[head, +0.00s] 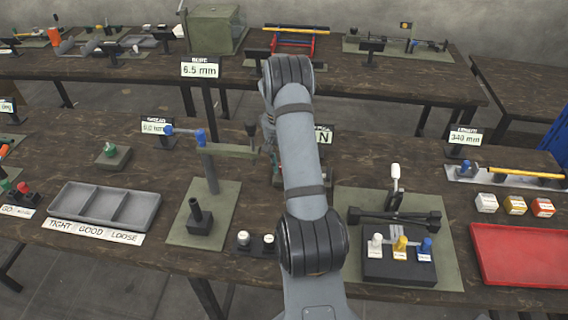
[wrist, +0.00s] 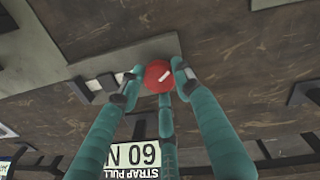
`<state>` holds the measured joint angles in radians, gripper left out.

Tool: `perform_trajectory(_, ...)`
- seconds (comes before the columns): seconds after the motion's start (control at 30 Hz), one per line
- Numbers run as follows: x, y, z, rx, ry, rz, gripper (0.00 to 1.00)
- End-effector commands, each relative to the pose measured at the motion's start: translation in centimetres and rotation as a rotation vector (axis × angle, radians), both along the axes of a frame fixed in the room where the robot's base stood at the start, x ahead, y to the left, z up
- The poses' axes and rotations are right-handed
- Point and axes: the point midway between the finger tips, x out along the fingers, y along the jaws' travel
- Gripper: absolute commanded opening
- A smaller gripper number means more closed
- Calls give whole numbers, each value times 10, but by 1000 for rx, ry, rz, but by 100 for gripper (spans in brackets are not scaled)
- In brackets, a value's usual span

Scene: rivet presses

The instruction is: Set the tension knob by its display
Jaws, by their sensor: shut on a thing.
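The red round tension knob (wrist: 158,73) with a white pointer mark shows in the wrist view. The teal fingers of my gripper (wrist: 157,81) are shut around its sides. Below it, the strap pull display (wrist: 130,155) appears upside down and seems to read 60 N, though the digits are partly hard to make out. In the head view my arm covers the knob and most of this display (head: 324,135); only its N shows.
In the head view, a green stand with a blue-ended lever (head: 212,165) and a grey sorting tray (head: 104,205) lie left of my arm. A lever press on a green mat (head: 447,274) and a red tray (head: 522,254) are to the right.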

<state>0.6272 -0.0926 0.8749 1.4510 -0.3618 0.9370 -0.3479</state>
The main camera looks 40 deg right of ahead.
Motion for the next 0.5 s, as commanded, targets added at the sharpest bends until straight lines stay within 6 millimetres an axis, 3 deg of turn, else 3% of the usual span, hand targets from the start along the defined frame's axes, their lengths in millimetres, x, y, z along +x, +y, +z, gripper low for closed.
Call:
perform_trajectory(0.2, -1, 0, 0, 2, 2, 0, 7)
perform_trajectory(0.23, -1, 0, 0, 2, 2, 0, 34)
perform_trajectory(0.5, -1, 0, 0, 1, 2, 1, 50)
